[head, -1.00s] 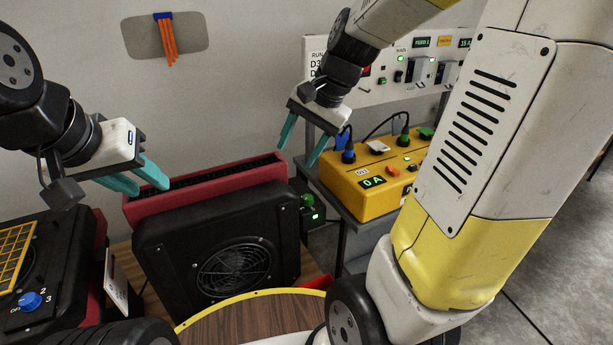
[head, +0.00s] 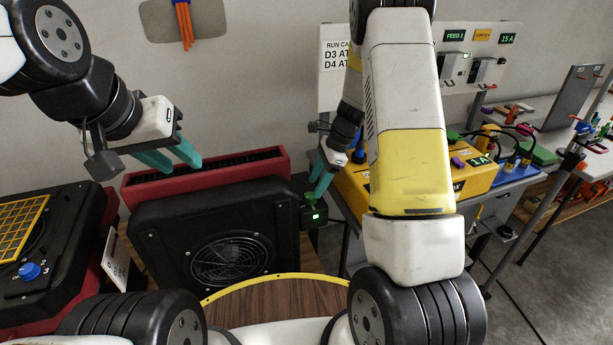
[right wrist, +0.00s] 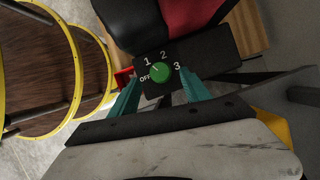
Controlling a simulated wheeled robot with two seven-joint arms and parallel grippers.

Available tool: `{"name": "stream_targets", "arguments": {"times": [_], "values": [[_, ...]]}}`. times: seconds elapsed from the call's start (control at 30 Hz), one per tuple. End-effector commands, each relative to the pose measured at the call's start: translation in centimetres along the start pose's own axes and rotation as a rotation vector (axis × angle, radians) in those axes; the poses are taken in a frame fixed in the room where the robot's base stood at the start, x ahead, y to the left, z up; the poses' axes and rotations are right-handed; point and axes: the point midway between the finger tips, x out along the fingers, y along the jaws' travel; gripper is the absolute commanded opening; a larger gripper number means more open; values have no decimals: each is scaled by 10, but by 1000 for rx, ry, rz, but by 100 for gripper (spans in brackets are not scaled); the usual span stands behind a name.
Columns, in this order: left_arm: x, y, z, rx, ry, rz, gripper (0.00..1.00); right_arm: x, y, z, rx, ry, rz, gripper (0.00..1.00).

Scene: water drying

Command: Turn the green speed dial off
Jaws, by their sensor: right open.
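The green speed dial (head: 310,199) sits on a small black box with a lit green display, right of the black fan unit (head: 228,240). In the right wrist view the dial (right wrist: 160,73) is a round green knob with OFF, 1, 2 and 3 marked around it; I cannot tell which mark it points at. My right gripper (head: 319,187) is open at the dial, one teal finger on each side of it in the wrist view (right wrist: 159,77). I cannot tell whether the fingers touch it. My left gripper (head: 182,164) is open and empty above the fan unit.
A red housing (head: 205,178) stands behind the fan unit. A second unit with a blue dial (head: 30,271) is at the left. A yellow power box (head: 485,178) with cables is at the right, partly hidden by my right arm. A round wooden top (head: 270,302) is in front.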

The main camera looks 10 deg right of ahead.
Motion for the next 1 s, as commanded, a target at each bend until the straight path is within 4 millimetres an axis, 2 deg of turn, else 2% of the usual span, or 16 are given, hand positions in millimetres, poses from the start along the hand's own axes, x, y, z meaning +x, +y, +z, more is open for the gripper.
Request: {"name": "stream_targets", "arguments": {"times": [0.1, 0.23, 0.6, 0.87, 0.9, 1.0], "values": [[0, 0, 0, 0, 0, 0, 36, 20, 1, 0, -1, 0, 2, 55], [0, 0, 0, 0, 0, 0, 36, 33, 0, 0, -1, 1, 1, 55], [0, 0, 0, 0, 0, 0, 36, 40, 0, 0, -3, 0, -1, 55], [0, 0, 0, 0, 0, 0, 36, 39, 0, 0, -3, 0, -1, 4], [0, 0, 0, 0, 0, 0, 36, 39, 0, 0, -3, 0, -2, 0], [0, 0, 0, 0, 0, 0, 36, 39, 0, 0, -4, 0, -1, 0]]}}
